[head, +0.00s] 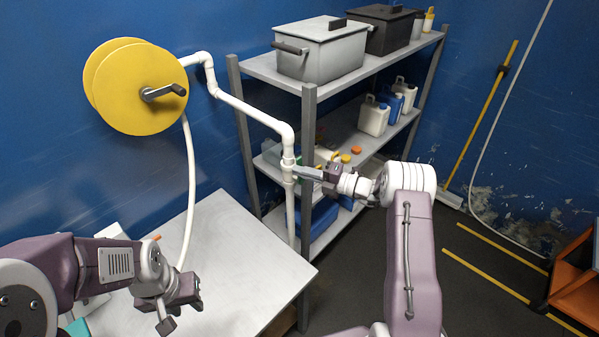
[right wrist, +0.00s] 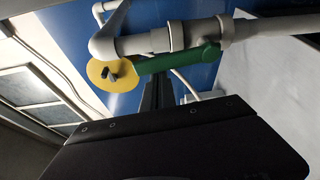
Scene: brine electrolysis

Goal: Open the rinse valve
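The rinse valve sits on the white pipe (head: 289,165) in front of the shelf. My right gripper (head: 318,174) is at the valve, just right of the pipe in the head view. Its fingertips are hard to make out, and its dark body fills the lower right wrist view, so I cannot tell whether it touches or grips the lever. My left gripper (head: 172,312) hangs low at the front of the white table, away from the valve; its finger opening is unclear.
A yellow hose reel (head: 130,85) is on the blue wall at left. The grey shelf (head: 309,130) holds lidded bins (head: 320,50) and several jugs (head: 374,117) behind my right gripper. The white table (head: 235,250) is mostly bare. An orange cart (head: 575,275) stands far right.

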